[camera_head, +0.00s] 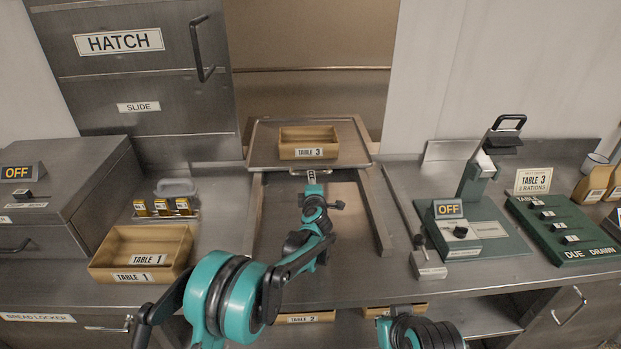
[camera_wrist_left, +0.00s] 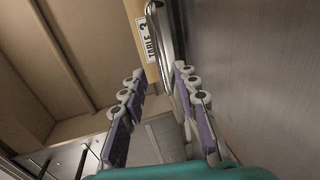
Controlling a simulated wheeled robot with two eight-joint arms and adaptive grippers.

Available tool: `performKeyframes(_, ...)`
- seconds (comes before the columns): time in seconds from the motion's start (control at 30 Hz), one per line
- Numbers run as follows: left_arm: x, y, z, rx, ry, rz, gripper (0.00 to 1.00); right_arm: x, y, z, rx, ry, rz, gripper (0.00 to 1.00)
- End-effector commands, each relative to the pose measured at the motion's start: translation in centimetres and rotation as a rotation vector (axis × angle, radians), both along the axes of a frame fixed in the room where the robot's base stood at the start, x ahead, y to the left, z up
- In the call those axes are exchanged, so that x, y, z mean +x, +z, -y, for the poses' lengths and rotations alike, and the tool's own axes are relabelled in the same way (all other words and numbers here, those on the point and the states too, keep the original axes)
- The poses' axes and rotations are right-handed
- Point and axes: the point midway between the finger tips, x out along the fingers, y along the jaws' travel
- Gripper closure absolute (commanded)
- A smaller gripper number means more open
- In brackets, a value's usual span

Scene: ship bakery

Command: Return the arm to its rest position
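My left arm reaches over the counter in the head view. My left gripper (camera_head: 312,177) is at the front handle of a metal tray (camera_head: 262,148) in the hatch opening. A wooden box (camera_head: 309,153) labelled TABLE 3 stands on the tray. In the left wrist view my left gripper's fingers (camera_wrist_left: 160,72) are spread apart. A curved metal bar (camera_wrist_left: 158,35) shows between and beyond the fingertips, nearer the right finger; I cannot tell whether they touch. Part of my right arm shows at the bottom of the head view; its gripper is out of view.
A TABLE 1 box (camera_head: 140,274) and a small rack with yellow-labelled blocks (camera_head: 163,207) stand left. A lever device (camera_head: 480,228) and a green DUE DRAWN board (camera_head: 566,226) are right. The raised hatch (camera_head: 140,75) is at upper left. TABLE 2 box (camera_head: 303,318) sits below the counter.

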Motion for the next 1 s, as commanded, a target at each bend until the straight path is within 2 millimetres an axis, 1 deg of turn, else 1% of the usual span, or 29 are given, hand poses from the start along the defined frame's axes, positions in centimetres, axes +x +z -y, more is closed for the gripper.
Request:
performKeyframes(0.1, -0.3, 0.0, 0.0, 0.000, 0.000, 0.000, 0.70, 0.0, 0.0, 0.0, 0.000, 0.000, 0.000, 1.00)
performKeyframes(0.37, -0.3, 0.2, -0.1, 0.003, -0.002, 0.003, 0.70, 0.0, 0.0, 0.0, 0.000, 0.000, 0.000, 1.00)
performKeyframes(0.47, -0.6, 2.2, -0.7, 0.029, -0.016, 0.032, 0.70, 0.0, 0.0, 0.0, 0.000, 0.000, 0.000, 1.00)
performKeyframes(0.57, -1.8, 6.6, -1.9, 0.103, -0.062, 0.101, 0.70, 0.0, 0.0, 0.0, 0.000, 0.000, 0.000, 1.00)
performKeyframes(0.6, -2.6, 8.9, -2.3, 0.146, -0.091, 0.136, 0.70, 0.0, 0.0, 0.0, 0.000, 0.000, 0.000, 1.00)
performKeyframes(0.67, -4.3, 12.2, -3.1, 0.223, -0.144, 0.186, 0.70, 0.0, 0.0, 0.0, 0.000, 0.000, 0.000, 1.00)
performKeyframes(0.7, -5.6, 14.1, -3.4, 0.277, -0.185, 0.214, 0.70, 0.0, 0.0, 0.0, 0.000, 0.000, 0.000, 1.00)
performKeyframes(0.77, -7.9, 16.5, -3.9, 0.362, -0.248, 0.246, 0.70, 0.0, 0.0, 0.0, 0.000, 0.000, 0.000, 1.00)
performKeyframes(0.8, -9.5, 17.6, -4.2, 0.421, -0.291, 0.258, 0.70, 0.0, 0.0, 0.0, 0.000, 0.000, 0.000, 1.00)
performKeyframes(0.87, -12.2, 18.7, -4.5, 0.507, -0.359, 0.265, 0.70, 0.0, 0.0, 0.0, 0.000, 0.000, 0.000, 1.00)
performKeyframes(0.9, -14.0, 19.1, -4.9, 0.566, -0.403, 0.262, 0.70, 0.0, 0.0, 0.0, 0.000, 0.000, 0.000, 1.00)
performKeyframes(0.97, -17.0, 19.0, -5.4, 0.654, -0.470, 0.245, 0.70, 0.0, 0.0, 0.0, 0.000, 0.000, 0.000, 1.00)
performKeyframes(1.0, -19.0, 18.6, -5.9, 0.712, -0.515, 0.225, 0.70, 0.0, 0.0, 0.0, 0.000, 0.000, 0.000, 1.00)
